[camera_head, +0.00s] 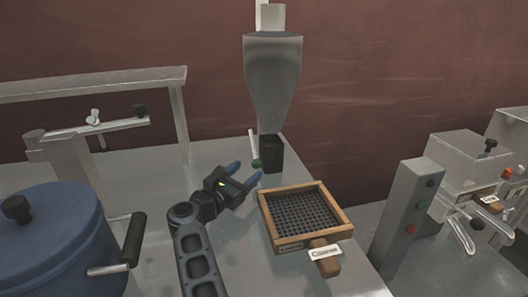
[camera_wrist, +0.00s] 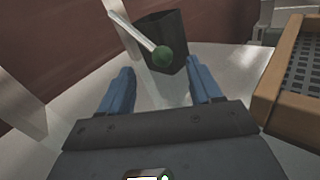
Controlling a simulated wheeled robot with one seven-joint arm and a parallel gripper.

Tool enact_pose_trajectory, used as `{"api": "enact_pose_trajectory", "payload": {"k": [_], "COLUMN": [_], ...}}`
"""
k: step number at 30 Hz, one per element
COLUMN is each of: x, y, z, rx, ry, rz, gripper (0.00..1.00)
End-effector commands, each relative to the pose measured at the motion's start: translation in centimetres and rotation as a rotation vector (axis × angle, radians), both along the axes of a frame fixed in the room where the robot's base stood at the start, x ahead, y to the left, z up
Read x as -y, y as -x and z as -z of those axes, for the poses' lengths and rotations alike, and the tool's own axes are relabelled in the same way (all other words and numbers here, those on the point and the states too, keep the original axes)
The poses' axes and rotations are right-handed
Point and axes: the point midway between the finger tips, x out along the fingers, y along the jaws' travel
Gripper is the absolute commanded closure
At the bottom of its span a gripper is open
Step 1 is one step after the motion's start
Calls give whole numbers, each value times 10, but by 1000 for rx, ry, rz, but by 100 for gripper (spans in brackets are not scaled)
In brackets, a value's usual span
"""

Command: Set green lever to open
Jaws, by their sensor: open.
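The green lever is a thin light rod with a round green knob (camera_head: 256,164), on the powder filler (camera_head: 272,80) just left of its dark outlet block (camera_head: 271,152). In the wrist view the rod slants down to the right and ends in the green knob (camera_wrist: 162,56), in front of the dark outlet (camera_wrist: 166,32). My gripper (camera_head: 243,171) has its blue fingers apart and nothing between them. In the wrist view the knob shows beyond the fingertips (camera_wrist: 160,75), between them from left to right. I cannot tell whether any finger touches it.
A wooden-framed sieve tray (camera_head: 262,217) with a handle lies just right of my gripper. A blue pot (camera_head: 55,235) stands at the left, near a metal frame (camera_head: 90,85). A grey post with buttons (camera_head: 403,215) stands at the right.

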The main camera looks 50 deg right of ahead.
Motion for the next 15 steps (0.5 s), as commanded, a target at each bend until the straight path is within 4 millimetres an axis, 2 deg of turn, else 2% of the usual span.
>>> {"api": "enact_pose_trajectory", "payload": {"k": [9,15], "x": [46,68], "y": [-8,-12], "z": [0,0], "rx": [0,1], "ry": [0,1], "rz": [3,1], "gripper": [36,36]}}
